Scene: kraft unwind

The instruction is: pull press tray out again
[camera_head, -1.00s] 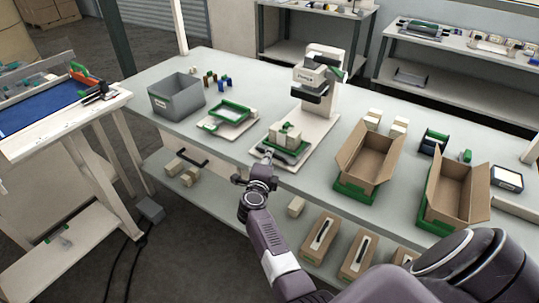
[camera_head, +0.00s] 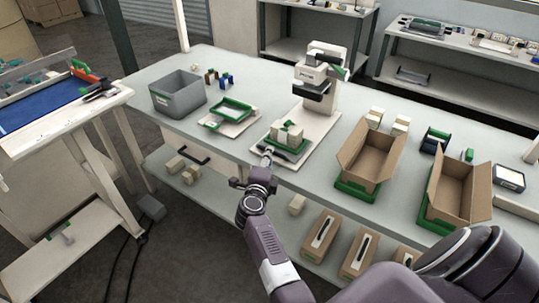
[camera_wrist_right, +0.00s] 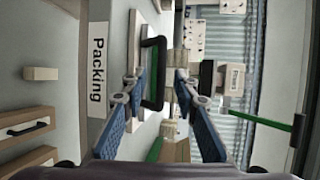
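The press tray (camera_head: 276,141) is green with a dark front handle, and carries several pale blocks (camera_head: 287,132). It sits on the pale base of the press (camera_head: 318,83), in front of the press head. My right gripper (camera_head: 267,159) is at the tray's front edge. In the right wrist view, the black handle (camera_wrist_right: 161,75) shows between the two spread fingers (camera_wrist_right: 156,84), with gaps on both sides. Contact with the handle cannot be told. The press (camera_wrist_right: 218,80) and its green lever (camera_wrist_right: 262,118) show at the right there. My left gripper is not in view.
A grey bin (camera_head: 178,98) and another green tray (camera_head: 232,109) stand left of the press. Two open cardboard boxes (camera_head: 371,158) (camera_head: 459,190) in green holders stand to the right. The bench's front edge, labelled "Packing" (camera_wrist_right: 97,70), is near my right gripper.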

